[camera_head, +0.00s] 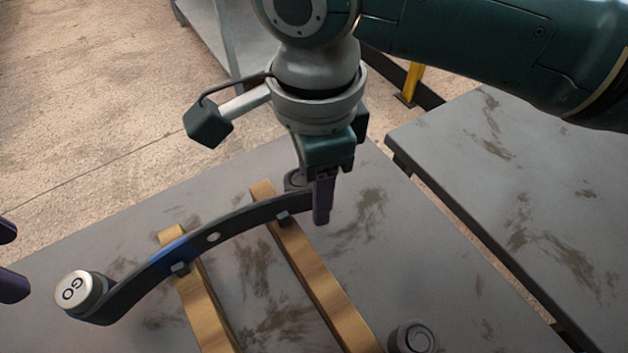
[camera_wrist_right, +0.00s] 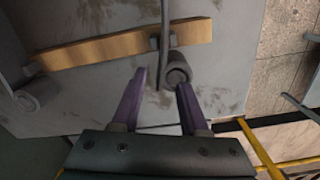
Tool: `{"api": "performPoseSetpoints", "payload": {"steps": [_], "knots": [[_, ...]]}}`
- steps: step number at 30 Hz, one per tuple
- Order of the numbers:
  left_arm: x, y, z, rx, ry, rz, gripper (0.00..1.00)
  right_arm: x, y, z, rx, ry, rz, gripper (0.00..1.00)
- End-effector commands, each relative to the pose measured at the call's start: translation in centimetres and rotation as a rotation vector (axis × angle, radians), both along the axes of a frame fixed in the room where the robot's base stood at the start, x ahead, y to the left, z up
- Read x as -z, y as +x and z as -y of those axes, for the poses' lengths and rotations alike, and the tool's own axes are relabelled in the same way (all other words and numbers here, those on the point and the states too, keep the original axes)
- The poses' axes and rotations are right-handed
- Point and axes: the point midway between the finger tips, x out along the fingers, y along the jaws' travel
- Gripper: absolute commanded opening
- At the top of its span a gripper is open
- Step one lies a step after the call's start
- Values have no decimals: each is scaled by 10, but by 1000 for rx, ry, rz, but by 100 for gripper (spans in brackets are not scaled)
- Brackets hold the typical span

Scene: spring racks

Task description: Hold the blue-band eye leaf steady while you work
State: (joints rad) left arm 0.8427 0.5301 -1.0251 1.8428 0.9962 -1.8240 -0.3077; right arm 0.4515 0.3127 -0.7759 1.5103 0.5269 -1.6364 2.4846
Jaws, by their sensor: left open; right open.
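The dark eye leaf (camera_head: 130,287) with a blue band (camera_head: 172,252) lies curved across two wooden strips. A pale round piece marked "GO" (camera_head: 78,291) sits at its left end. Its far eye (camera_head: 296,180) is partly hidden by my right gripper (camera_head: 322,205). In the right wrist view, the open purple fingers (camera_wrist_right: 162,84) point toward that eye (camera_wrist_right: 177,74), which is near the right fingertip. I cannot tell whether they touch. My left gripper (camera_head: 12,260) shows only its purple fingers at the left edge, open and apart from the leaf.
The wooden strips (camera_head: 315,270) lie on a scuffed grey table (camera_head: 380,215), with small dark blocks beside the leaf. A grey cylinder (camera_head: 412,337) stands at the front. A second grey table (camera_head: 500,150) lies right, across a gap.

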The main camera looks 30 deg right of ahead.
Motion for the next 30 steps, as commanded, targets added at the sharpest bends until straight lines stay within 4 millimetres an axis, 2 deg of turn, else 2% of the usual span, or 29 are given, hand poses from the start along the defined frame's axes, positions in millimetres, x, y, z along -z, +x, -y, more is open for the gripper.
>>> {"api": "performPoseSetpoints", "payload": {"steps": [3, 15, 30], "knots": [[0, 0, 0, 0, 0, 0, 50, 0, 0, 0, 0, 1, 0, 44], [0, 0, 0, 0, 0, 0, 50, 0, 0, 0, 0, 1, 0, 0], [0, 0, 0, 0, 0, 0, 50, -1, 0, 0, 0, 1, 0, 0]]}}
